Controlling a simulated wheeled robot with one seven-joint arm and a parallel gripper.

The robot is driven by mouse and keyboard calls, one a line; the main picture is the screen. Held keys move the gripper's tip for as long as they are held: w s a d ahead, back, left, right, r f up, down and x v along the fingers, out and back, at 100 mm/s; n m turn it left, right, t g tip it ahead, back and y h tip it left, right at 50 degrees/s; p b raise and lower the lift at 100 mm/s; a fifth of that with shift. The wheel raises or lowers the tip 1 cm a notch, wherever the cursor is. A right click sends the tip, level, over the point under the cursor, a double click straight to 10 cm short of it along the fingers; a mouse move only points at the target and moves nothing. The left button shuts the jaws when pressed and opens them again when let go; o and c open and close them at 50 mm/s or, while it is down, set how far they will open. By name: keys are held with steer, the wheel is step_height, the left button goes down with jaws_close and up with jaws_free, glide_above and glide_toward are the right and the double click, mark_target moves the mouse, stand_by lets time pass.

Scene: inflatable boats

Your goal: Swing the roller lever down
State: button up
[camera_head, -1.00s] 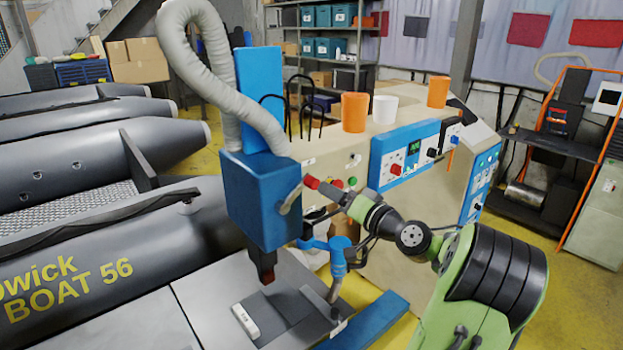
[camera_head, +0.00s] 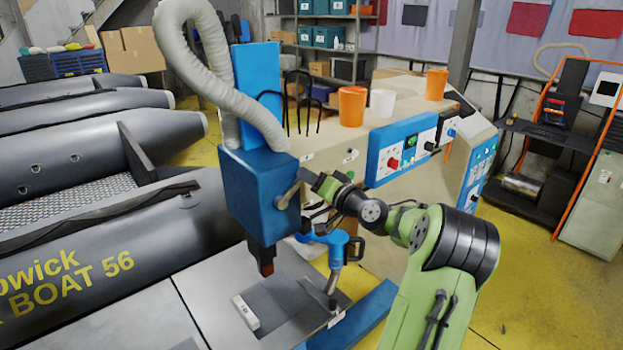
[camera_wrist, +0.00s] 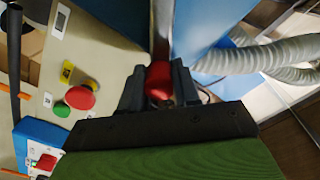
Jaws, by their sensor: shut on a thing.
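The roller lever (camera_head: 287,194) is a short metal bar on the right side of the blue machine head (camera_head: 262,215). It slants up and to the right from its pivot. In the wrist view the lever (camera_wrist: 162,30) ends in a red knob (camera_wrist: 159,78). My gripper (camera_head: 314,183) is at the lever's upper end and hides the knob in the head view. In the wrist view my gripper (camera_wrist: 158,82) has one finger on each side of the red knob and is shut on it.
A beige cabinet with a blue control panel (camera_head: 402,152) is behind my arm. Orange cups (camera_head: 352,106) stand on top. A grey hose (camera_head: 215,60) rises above the head. A grey boat (camera_head: 90,260) lies left.

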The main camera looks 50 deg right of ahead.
jaws_close()
step_height(320, 180, down, 11)
steer(key=m+p, duration=0.1)
steer(key=m, duration=1.3)
steer(key=shift+r+p, duration=0.2)
steer(key=shift+p, duration=0.2)
steer(key=shift+f, duration=0.1)
steer(key=o, duration=1)
jaws_free()
steer(key=shift+c, duration=0.2)
